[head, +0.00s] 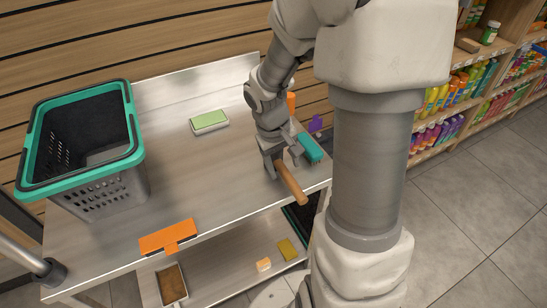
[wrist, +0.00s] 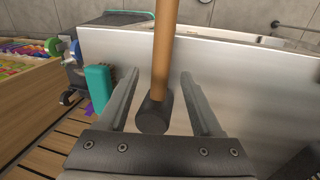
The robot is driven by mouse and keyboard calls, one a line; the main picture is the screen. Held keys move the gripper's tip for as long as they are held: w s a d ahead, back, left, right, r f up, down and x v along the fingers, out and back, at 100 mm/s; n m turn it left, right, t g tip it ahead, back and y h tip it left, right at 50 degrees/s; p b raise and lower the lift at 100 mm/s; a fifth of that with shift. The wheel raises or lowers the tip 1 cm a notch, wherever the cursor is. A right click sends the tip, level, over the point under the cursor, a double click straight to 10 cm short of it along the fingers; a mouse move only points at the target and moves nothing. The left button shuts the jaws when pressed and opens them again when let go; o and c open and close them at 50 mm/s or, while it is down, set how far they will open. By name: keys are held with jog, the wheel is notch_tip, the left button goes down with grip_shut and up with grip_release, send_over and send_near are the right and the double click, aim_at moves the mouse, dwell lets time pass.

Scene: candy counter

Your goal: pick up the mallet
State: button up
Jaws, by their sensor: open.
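The mallet has a light wooden handle (head: 291,183) and a dark round head (wrist: 153,115). In the head view the handle sticks out over the counter's front right part from under my gripper (head: 283,164), and the mallet's head is hidden there. In the wrist view the handle (wrist: 165,50) runs from the top edge down between the two fingers of my gripper (wrist: 160,76). The dark head lies between the fingers, nearer the palm. Gaps show on both sides of the mallet, and the fingers are open.
A teal block (head: 309,147) lies close right of my gripper, with purple (head: 316,123) and orange (head: 291,102) items behind. A teal-rimmed grey basket (head: 110,195) stands left. A green-topped tray (head: 209,121) and orange piece (head: 168,237) lie on the metal counter (head: 175,165). Its middle is clear.

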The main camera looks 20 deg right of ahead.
aim_at(285, 172)
jog(key=f, duration=0.1)
jog(key=f+b, duration=0.1)
jog(key=f, duration=0.2)
jog(key=shift+d+f+b, duration=0.35)
jog(key=shift+d, duration=0.05)
jog(key=shift+r, duration=0.1)
grip_shut()
